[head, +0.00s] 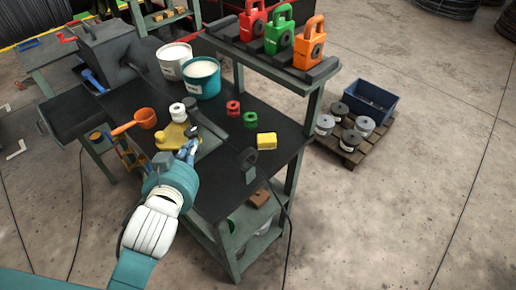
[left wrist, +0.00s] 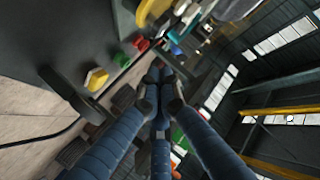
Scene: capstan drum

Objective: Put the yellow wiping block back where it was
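The yellow wiping block (head: 266,140) sits on the dark bench top near its right edge, apart from my gripper. In the left wrist view a yellow piece (left wrist: 95,78), likely the same block, shows at the left. My left gripper (head: 188,147) is over the bench, left of the block and by a flat yellow patch (head: 172,137). In the left wrist view its fingers (left wrist: 160,76) come together at the tips, with nothing visible held between them. My right gripper is not in view.
Red (head: 233,108) and green (head: 250,119) spools stand behind the block. White (head: 174,60) and teal (head: 202,78) buckets are at the back. An orange ladle (head: 145,118) lies left. A raised shelf (head: 275,60) carries red, green and orange padlock-shaped pieces.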

